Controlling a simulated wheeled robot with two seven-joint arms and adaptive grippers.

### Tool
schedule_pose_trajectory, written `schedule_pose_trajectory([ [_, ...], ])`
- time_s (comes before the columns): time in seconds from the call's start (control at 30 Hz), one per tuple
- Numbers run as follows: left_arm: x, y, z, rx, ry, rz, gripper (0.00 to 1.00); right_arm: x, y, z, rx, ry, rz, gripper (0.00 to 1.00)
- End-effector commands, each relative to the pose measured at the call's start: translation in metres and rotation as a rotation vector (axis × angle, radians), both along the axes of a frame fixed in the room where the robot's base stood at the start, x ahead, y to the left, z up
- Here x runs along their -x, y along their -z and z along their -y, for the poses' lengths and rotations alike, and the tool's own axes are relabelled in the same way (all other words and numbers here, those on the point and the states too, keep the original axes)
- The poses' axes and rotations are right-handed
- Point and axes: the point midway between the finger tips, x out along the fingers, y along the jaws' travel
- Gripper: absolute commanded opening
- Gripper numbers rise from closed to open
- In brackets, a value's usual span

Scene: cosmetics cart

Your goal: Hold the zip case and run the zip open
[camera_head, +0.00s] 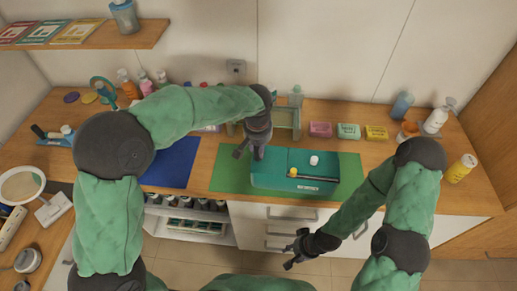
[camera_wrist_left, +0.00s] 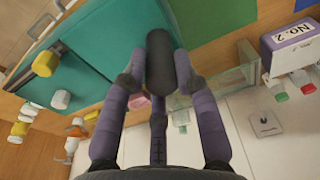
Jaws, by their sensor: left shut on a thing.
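The teal zip case (camera_head: 270,181) lies on a green mat (camera_head: 222,176) at the middle of the counter. A dark strip with a yellow knob (camera_head: 293,172) at its left end runs along its front part, and a white knob (camera_head: 314,160) stands farther back. In the left wrist view, the yellow knob (camera_wrist_left: 44,63) and white knob (camera_wrist_left: 61,99) are at the left. My left gripper (camera_head: 254,153) is at the case's back left corner, shut on a dark grey cylindrical grip (camera_wrist_left: 160,65). My right gripper (camera_head: 290,253) is open and empty, in front of the counter.
A blue mat (camera_head: 172,163) lies to the left. A clear-walled tray (camera_head: 284,121) stands behind the case. Small pink, green and yellow boxes (camera_head: 348,131) and bottles (camera_head: 437,119) line the back right. The counter right of the green mat is mostly clear.

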Motion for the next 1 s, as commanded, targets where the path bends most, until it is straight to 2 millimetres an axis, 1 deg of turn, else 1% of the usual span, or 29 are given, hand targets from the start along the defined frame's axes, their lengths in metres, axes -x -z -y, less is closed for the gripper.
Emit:
schedule_pose_trajectory([
  [0.8,-0.052,0.047,-0.005,0.0,-0.001,-0.003,0.0,0.0,0.012,0.0,0.0,0.0,0.0,0.4],
  [1.0,-0.062,0.055,-0.005,0.0,-0.001,-0.004,0.0,0.0,0.014,0.0,0.0,0.0,0.0,0.4],
])
